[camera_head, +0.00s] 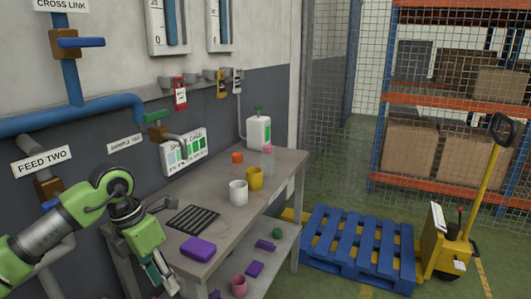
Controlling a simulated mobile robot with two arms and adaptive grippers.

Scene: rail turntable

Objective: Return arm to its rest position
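My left arm, green and grey, comes in from the left edge and bends down in front of the table's near left corner. My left gripper (163,277) points downward at the end of it, beside the table's left side. It is small and seen at an angle, so I cannot tell whether its fingers are open or shut. I make out no object in it. My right arm and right gripper are not in view.
The grey table (234,216) holds a purple block (198,248), a black rack (193,218), a white mug (238,193), a yellow mug (255,178) and a white bottle (258,132). Blue pipes (75,114) run along the wall. A blue pallet (357,246) lies right.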

